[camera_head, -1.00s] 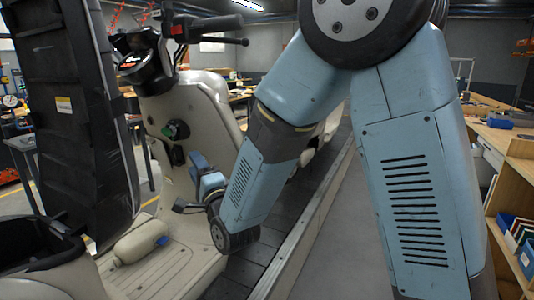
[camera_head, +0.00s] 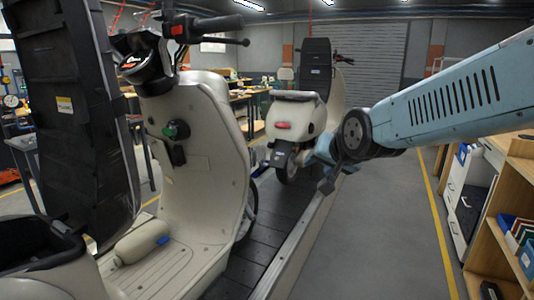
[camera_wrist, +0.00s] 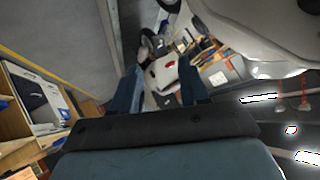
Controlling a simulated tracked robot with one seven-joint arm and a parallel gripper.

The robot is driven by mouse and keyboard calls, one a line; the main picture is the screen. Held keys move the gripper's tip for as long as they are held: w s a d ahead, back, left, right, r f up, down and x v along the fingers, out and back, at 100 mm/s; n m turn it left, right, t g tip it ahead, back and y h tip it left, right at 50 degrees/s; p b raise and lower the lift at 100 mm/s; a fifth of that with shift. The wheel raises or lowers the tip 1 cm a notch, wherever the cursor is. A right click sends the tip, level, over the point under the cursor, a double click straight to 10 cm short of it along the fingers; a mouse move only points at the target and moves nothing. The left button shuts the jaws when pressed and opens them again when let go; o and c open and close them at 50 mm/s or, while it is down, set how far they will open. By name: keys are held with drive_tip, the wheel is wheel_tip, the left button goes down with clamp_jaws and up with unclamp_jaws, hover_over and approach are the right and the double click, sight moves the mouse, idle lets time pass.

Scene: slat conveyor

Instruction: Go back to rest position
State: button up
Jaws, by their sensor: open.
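My gripper (camera_head: 328,178) hangs at the end of my blue arm, over the right edge of the conveyor. In the head view it is in front of the lower rear of the far scooter (camera_head: 295,115), and I cannot tell the gap between them. In the wrist view my gripper (camera_wrist: 158,90) shows two blue fingers spread apart, with nothing held between them. The far scooter's rear with its red light (camera_wrist: 170,64) shows beyond the fingers.
A cream scooter (camera_head: 205,130) stands close on the left, on the dark slat conveyor (camera_head: 260,240). Its footboard holds a cream canister (camera_head: 140,243). Wooden shelving (camera_head: 500,220) with binders stands at the right. The grey floor between conveyor and shelving (camera_head: 390,240) is clear.

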drive_tip(key=s+d+n+g+h, duration=0.1)
drive_tip(key=s+d+g, duration=0.1)
drive_tip(key=s+d, duration=0.3)
drive_tip(key=s+d+f+n+g+h, duration=0.1)
drive_tip(key=s+d, duration=0.4)
drive_tip(key=s, duration=0.7)
drive_tip(key=shift+d+n+g+h, duration=0.4)
drive_tip(key=shift+n+g, duration=0.1)
drive_tip(key=shift+g, duration=0.5)
drive_tip(key=shift+f, duration=0.1)
